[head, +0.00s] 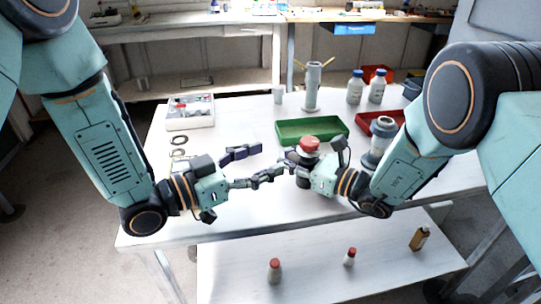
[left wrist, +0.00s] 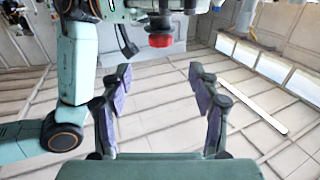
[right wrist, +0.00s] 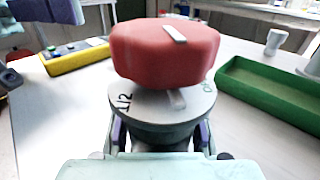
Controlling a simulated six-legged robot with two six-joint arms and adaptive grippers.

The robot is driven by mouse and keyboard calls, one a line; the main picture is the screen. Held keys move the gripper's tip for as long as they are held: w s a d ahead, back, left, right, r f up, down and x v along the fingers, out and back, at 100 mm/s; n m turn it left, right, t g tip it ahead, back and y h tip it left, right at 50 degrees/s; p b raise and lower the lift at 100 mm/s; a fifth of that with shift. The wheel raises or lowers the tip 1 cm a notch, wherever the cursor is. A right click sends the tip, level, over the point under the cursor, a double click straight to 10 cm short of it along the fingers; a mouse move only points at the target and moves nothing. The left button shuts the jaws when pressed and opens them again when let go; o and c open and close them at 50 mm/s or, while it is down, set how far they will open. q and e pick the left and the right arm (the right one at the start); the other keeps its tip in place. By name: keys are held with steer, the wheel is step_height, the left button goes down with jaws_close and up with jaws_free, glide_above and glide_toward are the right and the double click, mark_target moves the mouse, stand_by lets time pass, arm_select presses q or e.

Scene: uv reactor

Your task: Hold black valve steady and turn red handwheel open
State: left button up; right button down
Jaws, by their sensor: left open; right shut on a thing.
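The red handwheel (head: 309,144) sits on top of the black valve (right wrist: 165,134), above the table. In the right wrist view the red handwheel (right wrist: 165,55) fills the middle, above a pale dial disc (right wrist: 200,105) marked "1/2". White marks show on both wheel and disc. My right gripper (head: 300,162) is shut on the valve body; its fingers (right wrist: 160,140) are partly hidden below the disc. My left gripper (head: 272,161) is open and empty, left of the valve. In the left wrist view its fingers (left wrist: 159,86) are apart, with the handwheel (left wrist: 160,40) beyond them, untouched.
A green tray (head: 281,139) lies behind the valve, with a flanged grey vessel (head: 380,140) at right. White bottles (head: 355,88), a grey cylinder (head: 312,88) and a cup (head: 279,95) stand farther back. The front-left tabletop is clear.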

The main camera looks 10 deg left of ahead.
mark_target(311, 141)
arm_select(q)
steer(key=shift+w+d+f+m+g+h, duration=0.1)
steer(key=shift+w+d+m+g+h, duration=0.55)
steer(key=shift+w+d+g, duration=0.7)
steer(key=shift+w+d+f+m+g+h, duration=0.1)
steer(key=shift+w+d+m+g+h, duration=0.5)
steer(key=shift+w+d, duration=0.9)
steer(key=shift+w+d+m+g+h, duration=0.35)
steer(key=shift+w+d+m+g, duration=0.7)
steer(key=shift+d, duration=0.75)
steer(key=shift+s, duration=0.1)
steer(key=shift+c, duration=0.6)
steer(key=c, duration=1.1)
